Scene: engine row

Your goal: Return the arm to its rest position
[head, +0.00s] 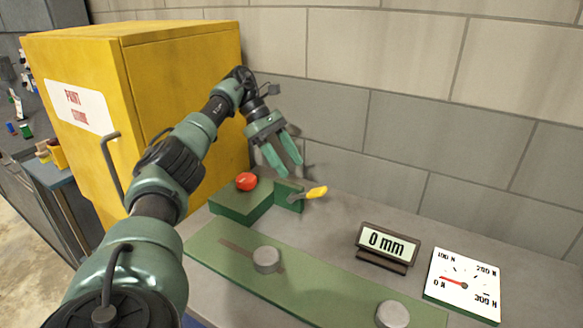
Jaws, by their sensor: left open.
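My left arm (172,165) comes in from the lower left and reaches up to the middle of the head view. Its gripper (284,172) is open and empty, with its green fingers pointing down. It appears above a green block (239,206) that carries a red ball-shaped knob (246,181) and a lever with a yellow handle (316,192). I cannot tell the exact gap between the fingers and the block. My right gripper is not in view.
A yellow cabinet (185,75) stands at the left by a block wall (400,120).

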